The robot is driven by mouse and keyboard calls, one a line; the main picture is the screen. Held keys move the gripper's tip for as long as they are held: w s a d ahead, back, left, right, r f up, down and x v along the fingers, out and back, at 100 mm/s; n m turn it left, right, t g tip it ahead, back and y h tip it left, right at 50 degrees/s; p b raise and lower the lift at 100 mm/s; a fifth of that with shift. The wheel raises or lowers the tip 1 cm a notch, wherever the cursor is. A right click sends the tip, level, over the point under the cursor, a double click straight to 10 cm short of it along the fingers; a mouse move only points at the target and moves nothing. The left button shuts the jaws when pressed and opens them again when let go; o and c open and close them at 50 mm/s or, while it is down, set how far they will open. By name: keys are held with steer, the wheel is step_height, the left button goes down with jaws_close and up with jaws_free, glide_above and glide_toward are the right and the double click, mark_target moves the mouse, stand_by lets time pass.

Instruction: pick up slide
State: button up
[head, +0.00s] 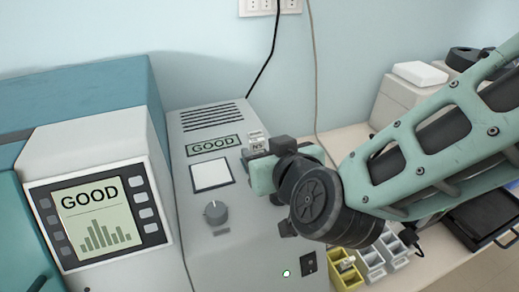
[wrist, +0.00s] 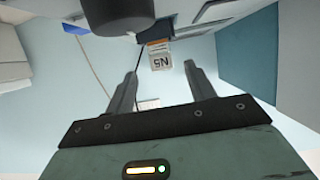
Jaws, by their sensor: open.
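The slide (wrist: 160,62), a small pale piece with a label reading N5 and an orange band, shows in the wrist view just beyond my fingertips, near the machine's edge. It also shows in the head view (head: 257,146) at the right upper side of the grey machine (head: 230,262). My gripper (wrist: 162,76) is open and empty, with one finger on each side of the slide's line and a gap to both. In the head view my gripper (head: 262,168) is just below the slide, and my wrist hides part of the machine's right side.
Left of the grey machine stands a machine with a GOOD screen (head: 93,215). A yellow rack (head: 343,268) and grey racks sit on the bench at lower right, beside a dark tray (head: 485,222). A white box (head: 420,73) is behind. Cables hang down the wall.

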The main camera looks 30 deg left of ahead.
mark_target(257, 145)
steer(key=shift+p+x, duration=1.65)
steer(key=shift+x, duration=0.6)
steer(key=shift+w+a+f, duration=0.1)
steer(key=shift+w+a, duration=0.1)
steer(key=shift+a, duration=0.2)
steer(key=c, duration=1.1)
